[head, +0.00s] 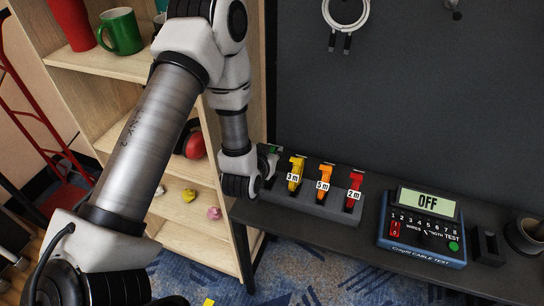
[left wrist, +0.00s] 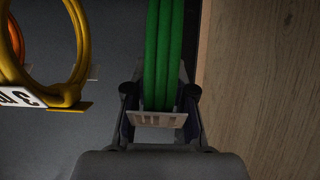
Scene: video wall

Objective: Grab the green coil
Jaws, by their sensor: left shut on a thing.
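In the head view only a bit of the green coil (head: 274,149) shows at the left end of the grey rack; my wrist and gripper (head: 267,164) hide the rest. My left gripper is shut on the green coil. Whether the coil is clear of the rack cannot be told. My right gripper is not in view.
A yellow coil (head: 296,173), an orange coil (head: 324,182) and a red coil (head: 354,190) stand along the rack (head: 318,209). A cable tester (head: 422,238) reading OFF is farther right. The wooden shelf (head: 236,215) stands close on the left.

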